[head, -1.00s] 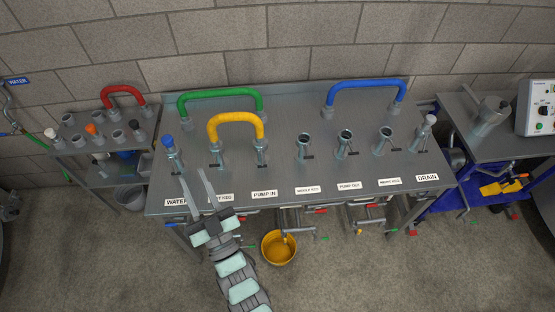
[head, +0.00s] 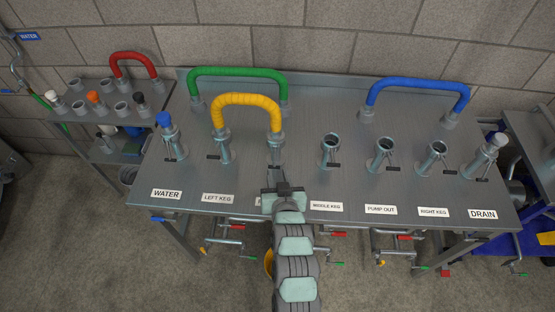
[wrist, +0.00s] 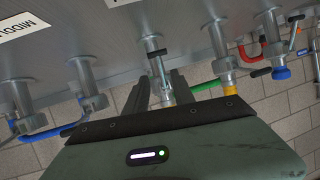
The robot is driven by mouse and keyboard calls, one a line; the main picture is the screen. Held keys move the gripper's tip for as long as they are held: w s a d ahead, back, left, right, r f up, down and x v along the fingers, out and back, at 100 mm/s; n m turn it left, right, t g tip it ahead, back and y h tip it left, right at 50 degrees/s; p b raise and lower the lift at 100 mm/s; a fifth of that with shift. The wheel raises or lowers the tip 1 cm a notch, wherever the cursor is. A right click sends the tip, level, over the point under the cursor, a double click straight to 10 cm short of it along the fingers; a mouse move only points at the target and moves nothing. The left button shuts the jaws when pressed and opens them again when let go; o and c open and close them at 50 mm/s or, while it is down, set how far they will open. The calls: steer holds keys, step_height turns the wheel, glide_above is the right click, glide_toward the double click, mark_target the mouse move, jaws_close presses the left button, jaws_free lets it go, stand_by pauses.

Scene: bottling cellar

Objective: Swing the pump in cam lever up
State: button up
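The yellow hose (head: 246,99) arches from the left keg post (head: 223,148) to the pump in post (head: 276,152), in the middle of the steel table. My gripper (head: 279,180) is in front of the pump in post and covers its label and part of its base. In the wrist view, my gripper's two dark fingers (wrist: 161,92) are apart, one on each side of the pump in post's cam lever (wrist: 158,68). The lever hangs low along the post, its black grip (wrist: 156,52) near the table. I cannot tell whether the fingers touch it.
The middle keg post (head: 330,151) stands to the right, with pump out (head: 383,155) and right keg (head: 430,158) beyond. A green hose (head: 238,73) rises behind the yellow one and a blue hose (head: 417,83) at the back right.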

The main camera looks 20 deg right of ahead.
mark_target(275, 160)
steer(key=b+x, duration=0.1)
steer(key=x, duration=0.8)
steer(key=shift+r, duration=0.2)
steer(key=shift+c, duration=0.5)
jaws_close()
stand_by(0.6)
